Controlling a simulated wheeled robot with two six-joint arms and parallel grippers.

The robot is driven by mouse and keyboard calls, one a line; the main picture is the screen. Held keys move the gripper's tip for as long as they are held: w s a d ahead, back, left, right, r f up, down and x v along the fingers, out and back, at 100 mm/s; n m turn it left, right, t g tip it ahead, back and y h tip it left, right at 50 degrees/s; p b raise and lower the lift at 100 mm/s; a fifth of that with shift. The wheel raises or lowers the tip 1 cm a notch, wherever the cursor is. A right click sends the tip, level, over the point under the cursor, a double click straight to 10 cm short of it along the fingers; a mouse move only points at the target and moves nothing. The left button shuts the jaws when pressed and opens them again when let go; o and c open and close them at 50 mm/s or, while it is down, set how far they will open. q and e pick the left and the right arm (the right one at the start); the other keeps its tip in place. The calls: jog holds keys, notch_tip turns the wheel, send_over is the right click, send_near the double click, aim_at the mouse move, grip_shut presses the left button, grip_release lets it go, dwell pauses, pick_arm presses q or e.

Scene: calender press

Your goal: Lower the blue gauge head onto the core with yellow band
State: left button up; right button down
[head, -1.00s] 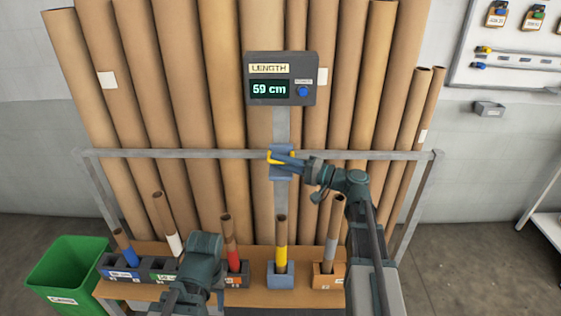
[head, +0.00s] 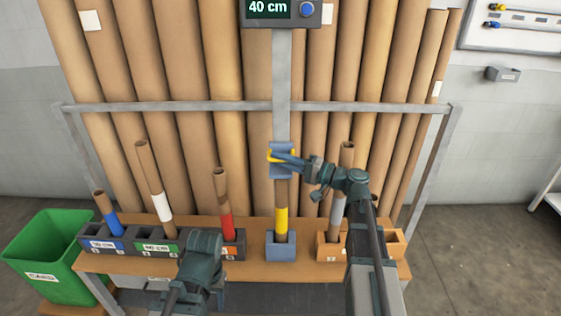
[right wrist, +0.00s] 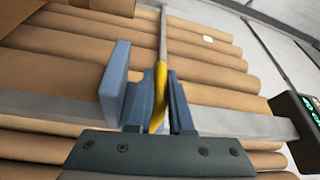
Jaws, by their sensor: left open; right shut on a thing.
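The blue gauge head (head: 281,172) is on the grey vertical post, below the horizontal rail. My right gripper (head: 286,158) is shut on its yellow handle, which also shows between the fingers in the right wrist view (right wrist: 159,95). The core with the yellow band (head: 281,221) stands upright in a blue holder (head: 281,253), straight below the gauge head. The core's top meets the head's lower edge in the picture; I cannot tell whether they touch. The length display (head: 268,10) reads 40 cm. My left gripper (head: 206,262) is open and low over the bench front; its fingertips are mostly hidden.
Cores with blue (head: 108,222), white (head: 162,205) and red (head: 227,226) bands stand left of the blue holder. A grey-banded core (head: 339,208) stands in an orange holder at right. A green bin (head: 42,250) is at far left. Tall tubes lean behind the rail (head: 180,107).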

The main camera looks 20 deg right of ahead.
jog(key=shift+s+f, duration=0.15)
jog(key=shift+f, duration=0.15)
jog(key=c, duration=1.1)
grip_release()
jog(key=shift+d, duration=0.1)
jog(key=b+v, duration=0.1)
jog(key=v, duration=1.2)
jog(key=shift+s+d, duration=0.25)
jog(key=shift+r, duration=0.1)
